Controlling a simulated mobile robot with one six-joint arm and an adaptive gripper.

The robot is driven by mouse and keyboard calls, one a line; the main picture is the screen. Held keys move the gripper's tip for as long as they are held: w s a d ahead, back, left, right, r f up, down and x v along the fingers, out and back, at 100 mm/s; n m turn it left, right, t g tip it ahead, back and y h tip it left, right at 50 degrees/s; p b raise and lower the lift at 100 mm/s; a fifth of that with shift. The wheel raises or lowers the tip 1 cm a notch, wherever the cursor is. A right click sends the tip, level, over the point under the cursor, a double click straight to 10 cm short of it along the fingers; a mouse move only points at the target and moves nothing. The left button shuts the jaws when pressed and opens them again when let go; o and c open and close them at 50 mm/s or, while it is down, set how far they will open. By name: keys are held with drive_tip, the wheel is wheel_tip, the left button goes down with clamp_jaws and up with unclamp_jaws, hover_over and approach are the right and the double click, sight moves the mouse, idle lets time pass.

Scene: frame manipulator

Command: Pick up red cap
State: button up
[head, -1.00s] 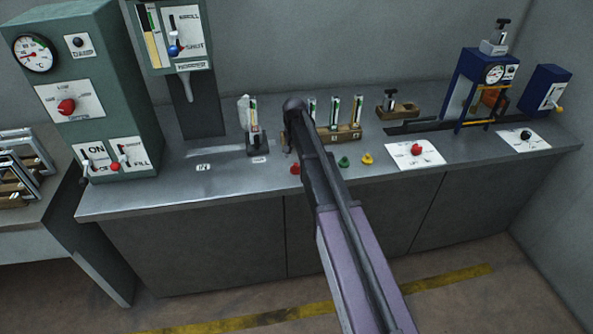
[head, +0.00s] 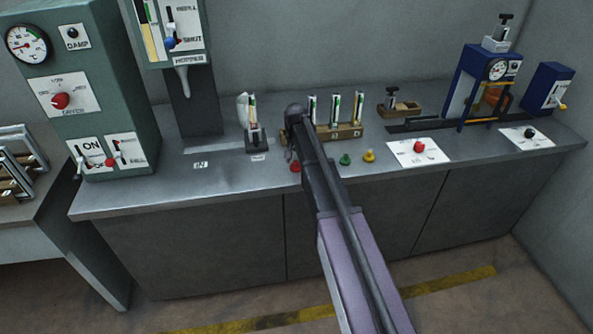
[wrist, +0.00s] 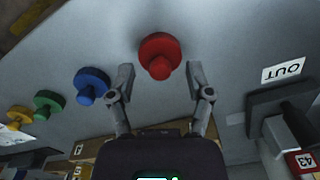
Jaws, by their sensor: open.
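The red cap (wrist: 160,57) is a round disc with a short knob, lying on the grey bench. In the wrist view it sits just beyond and between my two open fingertips, and no finger visibly touches it. In the head view the red cap (head: 295,166) shows beside my arm. My gripper (wrist: 158,76) is open and empty in the wrist view. In the head view my arm hides most of the gripper.
A blue cap (wrist: 91,84), a green cap (wrist: 48,104) and a yellow cap (wrist: 18,117) lie in a row beside the red one. A wooden rack (head: 347,132) with tubes stands behind. A small dark stand (head: 256,142) is at the left.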

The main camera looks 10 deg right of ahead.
drive_tip(key=shift+f+b, duration=0.3)
drive_tip(key=shift+f, duration=0.2)
drive_tip(key=c, duration=0.8)
drive_tip(key=shift+c, duration=0.2)
